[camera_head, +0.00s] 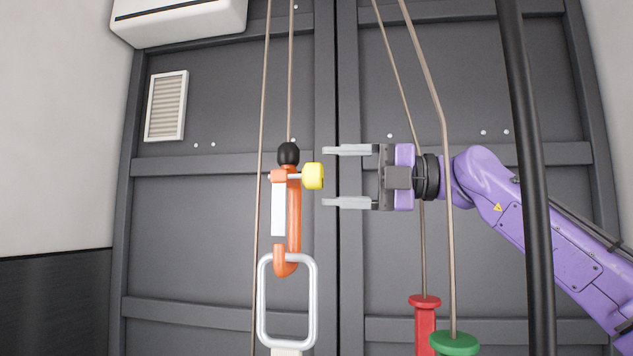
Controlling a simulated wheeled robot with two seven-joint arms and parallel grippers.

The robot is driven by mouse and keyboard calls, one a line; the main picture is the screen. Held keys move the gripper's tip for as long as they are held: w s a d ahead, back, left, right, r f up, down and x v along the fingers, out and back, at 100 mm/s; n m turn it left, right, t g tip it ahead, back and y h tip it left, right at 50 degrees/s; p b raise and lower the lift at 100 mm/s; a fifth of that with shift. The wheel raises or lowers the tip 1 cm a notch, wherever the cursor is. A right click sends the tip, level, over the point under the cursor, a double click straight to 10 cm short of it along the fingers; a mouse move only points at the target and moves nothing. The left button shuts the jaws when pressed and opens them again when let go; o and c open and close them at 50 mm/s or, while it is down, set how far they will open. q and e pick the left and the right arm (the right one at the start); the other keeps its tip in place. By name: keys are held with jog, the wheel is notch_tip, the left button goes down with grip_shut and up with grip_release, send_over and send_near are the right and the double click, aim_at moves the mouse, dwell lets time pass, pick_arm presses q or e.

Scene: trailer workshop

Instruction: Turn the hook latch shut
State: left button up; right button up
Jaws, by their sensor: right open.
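An orange hook (294,220) hangs on a rope below a black ball (289,153). A white latch bar (278,208) runs down its left side, and a yellow knob (313,176) sticks out to the right near its top. A silver ring (261,300) sits in the hook's curved bottom. Whether the latch bar closes the hook's mouth is hard to tell; a small gap shows below the bar. My right gripper (335,176) is open and empty, its fingers pointing left, just right of the yellow knob and level with it. My left gripper is not in view.
A red handle (425,318) and a green handle (455,344) hang on ropes at the lower right. A black pole (534,170) crosses in front of my right arm. Large grey doors (210,235) stand behind, with a white vent (166,106) at the left.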

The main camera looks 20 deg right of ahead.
aim_at(322, 177)
jog(key=v, duration=0.6)
jog(key=p+x, duration=0.1)
jog(key=x, duration=0.9)
jog(key=shift+w+a+r, duration=0.1)
jog(key=shift+a, duration=0.15)
jog(key=shift+a+p, duration=0.2)
jog(key=shift+p, duration=0.2)
jog(key=shift+d+m, duration=0.2)
jog(key=shift+m, duration=0.1)
jog(key=shift+d, duration=0.2)
